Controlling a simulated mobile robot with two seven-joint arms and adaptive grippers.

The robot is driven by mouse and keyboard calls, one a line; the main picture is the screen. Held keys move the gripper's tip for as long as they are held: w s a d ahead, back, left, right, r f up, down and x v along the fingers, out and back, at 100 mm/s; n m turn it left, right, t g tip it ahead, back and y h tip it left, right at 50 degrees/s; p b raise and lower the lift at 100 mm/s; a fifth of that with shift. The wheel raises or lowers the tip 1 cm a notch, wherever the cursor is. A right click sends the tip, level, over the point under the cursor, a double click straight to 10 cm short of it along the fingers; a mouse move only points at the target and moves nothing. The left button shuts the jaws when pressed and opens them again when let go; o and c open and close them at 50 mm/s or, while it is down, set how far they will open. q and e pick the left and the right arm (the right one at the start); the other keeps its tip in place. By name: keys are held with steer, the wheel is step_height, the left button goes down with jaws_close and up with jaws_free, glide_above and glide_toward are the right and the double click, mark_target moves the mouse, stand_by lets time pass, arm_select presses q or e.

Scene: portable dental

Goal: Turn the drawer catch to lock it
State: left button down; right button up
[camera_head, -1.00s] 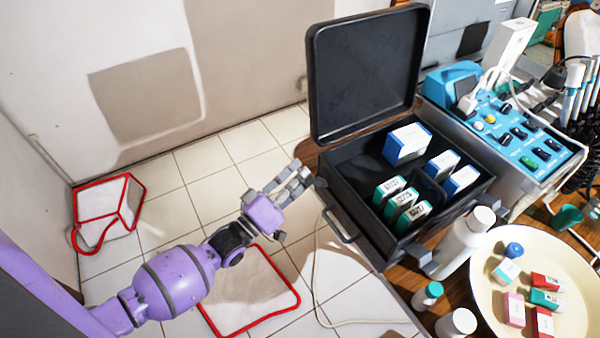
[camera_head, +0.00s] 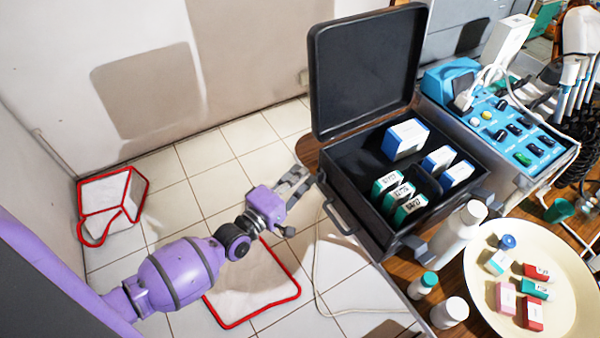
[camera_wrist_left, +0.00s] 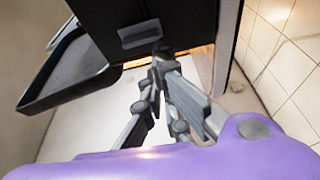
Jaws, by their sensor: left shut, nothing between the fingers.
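A black case (camera_head: 350,185) with its lid (camera_head: 368,70) raised stands on the wooden table, a handle (camera_head: 338,217) on its front. A grey block (camera_head: 413,243) sticks out at its lower right corner; I cannot tell whether this is the catch. My left gripper (camera_head: 303,178) is shut and empty, beside the left corner of the case. In the left wrist view, the fingertips (camera_wrist_left: 158,64) point at the dark case wall, near a small dark knob (camera_wrist_left: 161,48) below a grey plate (camera_wrist_left: 138,34). Contact is unclear. My right gripper is out of view.
Several small boxes (camera_head: 407,139) stand inside the case. White bottles (camera_head: 458,234) and a cream tray (camera_head: 570,252) with small boxes are at right. A blue control unit (camera_head: 515,130) stands behind. The tiled floor at left holds red-edged white items (camera_head: 110,205).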

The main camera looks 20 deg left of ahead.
arm_select(q)
steer(key=shift+f+n, duration=0.15)
steer(key=shift+n, duration=0.25)
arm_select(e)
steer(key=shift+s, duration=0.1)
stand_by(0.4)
